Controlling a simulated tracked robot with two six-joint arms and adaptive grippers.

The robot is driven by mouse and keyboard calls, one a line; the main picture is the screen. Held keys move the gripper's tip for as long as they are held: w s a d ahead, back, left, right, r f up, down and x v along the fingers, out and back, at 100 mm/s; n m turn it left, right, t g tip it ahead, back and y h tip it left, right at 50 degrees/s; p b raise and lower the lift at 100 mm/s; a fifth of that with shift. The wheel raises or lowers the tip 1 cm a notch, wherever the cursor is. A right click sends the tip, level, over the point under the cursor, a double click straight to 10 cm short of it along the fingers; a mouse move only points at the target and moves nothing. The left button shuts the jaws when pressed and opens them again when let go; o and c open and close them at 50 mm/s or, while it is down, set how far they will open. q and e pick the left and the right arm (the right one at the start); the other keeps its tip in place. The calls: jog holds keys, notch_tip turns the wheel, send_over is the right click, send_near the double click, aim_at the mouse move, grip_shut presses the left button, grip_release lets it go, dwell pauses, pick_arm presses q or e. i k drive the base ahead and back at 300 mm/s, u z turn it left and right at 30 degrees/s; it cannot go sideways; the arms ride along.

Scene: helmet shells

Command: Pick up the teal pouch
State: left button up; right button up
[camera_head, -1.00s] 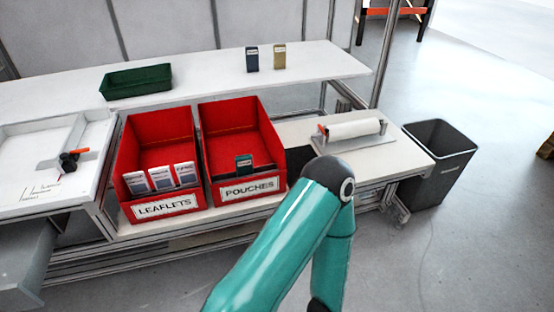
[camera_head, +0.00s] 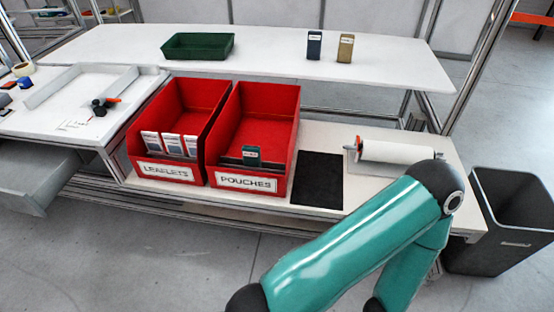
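The teal pouch (camera_head: 250,153) stands upright in the front of the red bin labelled POUCHES (camera_head: 290,128). Only its upper part shows above the bin's front wall. A dark edge lies just behind that wall, beside the pouch. My teal arm comes in from the bottom right, with its elbow near the white roll. No gripper is in view, so I cannot see what either one holds.
A red bin labelled LEAFLETS (camera_head: 133,140) stands left of the pouches bin. A black mat (camera_head: 320,181) and a white roll (camera_head: 398,152) lie to the right. A green tray (camera_head: 197,46), a dark blue box (camera_head: 314,46) and a tan box (camera_head: 345,48) stand on the shelf. A grey waste bin (camera_head: 508,245) is at right.

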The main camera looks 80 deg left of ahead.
aim_at(252, 155)
jog(key=z, duration=0.35)
jog(key=i, duration=0.35)
jog(key=u, duration=2.1)
jog(key=i, duration=0.15)
jog(key=u, duration=1.55)
jog(key=k, duration=0.35)
jog(key=u, duration=0.55)
jog(key=i, duration=1.45)
jog(key=z, duration=0.45)
